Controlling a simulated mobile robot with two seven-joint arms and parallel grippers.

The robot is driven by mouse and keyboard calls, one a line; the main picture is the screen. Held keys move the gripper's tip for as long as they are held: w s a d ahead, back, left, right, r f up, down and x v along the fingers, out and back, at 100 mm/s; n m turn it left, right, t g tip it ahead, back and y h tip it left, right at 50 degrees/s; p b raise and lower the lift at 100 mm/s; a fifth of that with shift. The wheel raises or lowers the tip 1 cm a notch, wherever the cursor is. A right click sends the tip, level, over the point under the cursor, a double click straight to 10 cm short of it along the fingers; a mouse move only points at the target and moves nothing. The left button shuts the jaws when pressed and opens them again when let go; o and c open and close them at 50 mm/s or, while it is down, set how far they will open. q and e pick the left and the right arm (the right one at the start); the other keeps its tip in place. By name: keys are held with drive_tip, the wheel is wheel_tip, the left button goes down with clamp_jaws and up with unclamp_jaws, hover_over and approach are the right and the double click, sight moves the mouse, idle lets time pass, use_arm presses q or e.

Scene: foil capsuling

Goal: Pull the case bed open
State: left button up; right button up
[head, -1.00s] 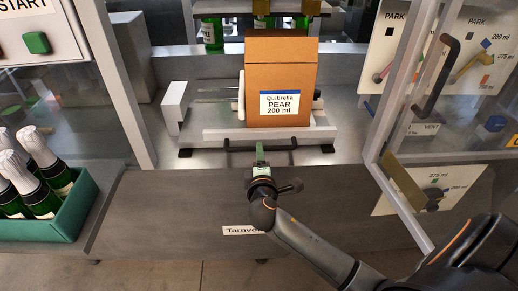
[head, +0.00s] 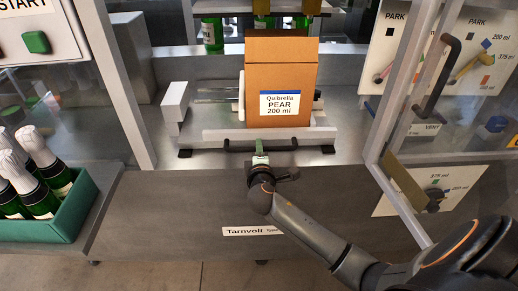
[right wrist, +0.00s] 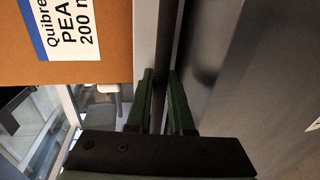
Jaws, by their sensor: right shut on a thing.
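The case bed (head: 215,136) is a pale grey platform inside the machine, with a dark bar handle (head: 235,149) along its front. A brown case (head: 281,75) labelled "Quibrella PEAR 200 ml" stands upright on the bed. My right gripper (head: 260,150) reaches the middle of the handle from the front, its green fingers shut on it. In the right wrist view, the green fingers (right wrist: 164,85) point at the bed's front edge, and the grip itself is hard to see. The case (right wrist: 90,45) fills the upper left there. My left gripper is not in view.
A green crate (head: 84,206) of foil-topped bottles stands at the left. Clear guard panels flank the opening, with the right panel's frame (head: 395,200) close to my right arm. The grey front panel (head: 160,215) below the bed bears a "Tarnvolt" label (head: 250,231).

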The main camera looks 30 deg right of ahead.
clamp_jaws()
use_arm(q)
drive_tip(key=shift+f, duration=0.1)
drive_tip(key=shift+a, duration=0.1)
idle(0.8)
